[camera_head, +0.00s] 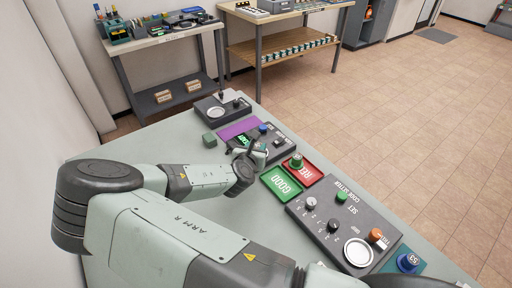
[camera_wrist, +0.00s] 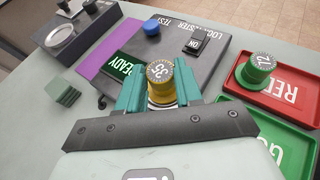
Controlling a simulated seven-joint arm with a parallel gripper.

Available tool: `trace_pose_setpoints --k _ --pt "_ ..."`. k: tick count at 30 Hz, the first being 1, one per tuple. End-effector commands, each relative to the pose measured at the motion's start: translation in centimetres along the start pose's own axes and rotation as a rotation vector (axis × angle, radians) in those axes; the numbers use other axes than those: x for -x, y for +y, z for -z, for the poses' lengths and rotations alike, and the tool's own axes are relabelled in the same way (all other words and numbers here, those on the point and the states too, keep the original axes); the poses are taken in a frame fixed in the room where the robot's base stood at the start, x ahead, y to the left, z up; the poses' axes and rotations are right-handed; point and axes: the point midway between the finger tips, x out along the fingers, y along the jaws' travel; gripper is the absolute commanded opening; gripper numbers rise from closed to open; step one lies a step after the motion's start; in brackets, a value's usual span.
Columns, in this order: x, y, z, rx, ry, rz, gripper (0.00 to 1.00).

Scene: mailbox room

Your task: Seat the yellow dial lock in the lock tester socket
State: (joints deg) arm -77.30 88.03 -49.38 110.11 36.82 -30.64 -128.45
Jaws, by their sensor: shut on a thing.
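The yellow dial lock (camera_wrist: 160,82), with a pale numbered dial on top, stands between the teal fingertips of my gripper (camera_wrist: 160,92) in the wrist view. My gripper is shut on it. The grey lock tester (camera_wrist: 187,48) lies beneath, with a green READY display, a blue button and a black ON switch. A pale ring shows under the lock, at the tester's socket. The lock hides most of the socket, so I cannot tell whether it is seated. In the head view, my gripper (camera_head: 250,152) is over the lock tester (camera_head: 274,143), and my arm partly covers it.
A red tray (camera_wrist: 290,95) holds a green dial lock (camera_wrist: 258,68); a green GOOD tray (camera_head: 282,184) is beside it. The code setter (camera_head: 325,222) stands nearer, with a blue dial lock (camera_head: 408,262) past it. A purple mat (camera_head: 237,129) and green block (camera_head: 210,140) lie left.

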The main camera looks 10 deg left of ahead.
Motion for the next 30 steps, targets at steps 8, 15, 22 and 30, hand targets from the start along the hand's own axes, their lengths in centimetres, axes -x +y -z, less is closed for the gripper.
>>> trace_pose_setpoints --k 8,15,22,30 --pt "-0.02 0.02 0.09 0.0 0.001 0.0 0.52" --pt "-0.02 0.01 0.08 0.0 0.0 0.0 0.65" --pt "-0.01 0.01 0.1 0.001 0.001 0.0 0.78" --pt "0.13 0.04 -0.28 0.0 0.0 -0.001 0.78"
